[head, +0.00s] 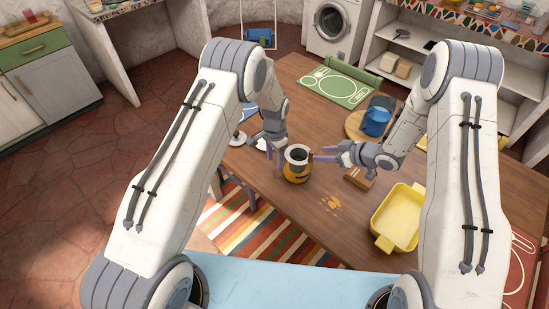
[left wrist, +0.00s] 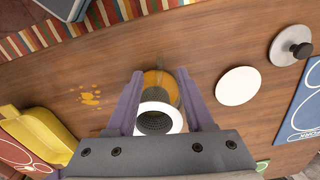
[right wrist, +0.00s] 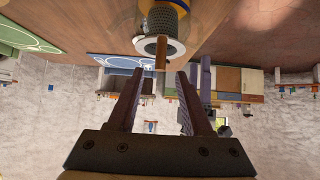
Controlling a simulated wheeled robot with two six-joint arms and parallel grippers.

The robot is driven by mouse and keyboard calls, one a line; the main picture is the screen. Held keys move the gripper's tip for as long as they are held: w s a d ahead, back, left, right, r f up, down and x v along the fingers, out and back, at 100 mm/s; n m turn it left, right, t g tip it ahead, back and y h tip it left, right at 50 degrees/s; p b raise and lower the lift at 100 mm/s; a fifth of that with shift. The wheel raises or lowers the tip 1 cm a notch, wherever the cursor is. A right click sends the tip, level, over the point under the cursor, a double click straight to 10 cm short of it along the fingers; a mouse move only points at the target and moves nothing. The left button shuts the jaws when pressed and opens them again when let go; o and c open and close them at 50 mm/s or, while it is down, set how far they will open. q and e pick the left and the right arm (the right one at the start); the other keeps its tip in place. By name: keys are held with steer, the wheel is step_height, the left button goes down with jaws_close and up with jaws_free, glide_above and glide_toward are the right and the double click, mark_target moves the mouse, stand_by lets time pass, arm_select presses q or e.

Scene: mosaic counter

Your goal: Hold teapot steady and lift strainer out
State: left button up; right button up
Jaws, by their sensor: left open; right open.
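The teapot (head: 296,175), amber-orange and rounded, stands on the wooden table. The strainer (head: 298,154) sits at its top, with a wide pale rim and dark mesh; its rim also shows in the left wrist view (left wrist: 177,121). A short brown handle (right wrist: 161,54) sticks out from the strainer's rim. My left gripper (left wrist: 158,77) is open, its fingers on either side of the teapot; I cannot tell whether they touch it. My right gripper (right wrist: 160,74) is open and empty, its fingertips on either side of the handle's line, close to the handle's end.
A yellow tray (head: 380,244) stands at the right front and a blue mug (head: 375,122) behind my right gripper. A white disc (left wrist: 239,86) and a knobbed grey lid (left wrist: 281,49) lie beside the teapot. An orange spill (head: 334,203) marks the table in front.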

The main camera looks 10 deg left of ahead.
mark_target(275, 178)
arm_select(q)
step_height(275, 178, down, 10)
steer(key=shift+f, duration=0.15)
stand_by(0.3)
jaws_close()
stand_by(1.5)
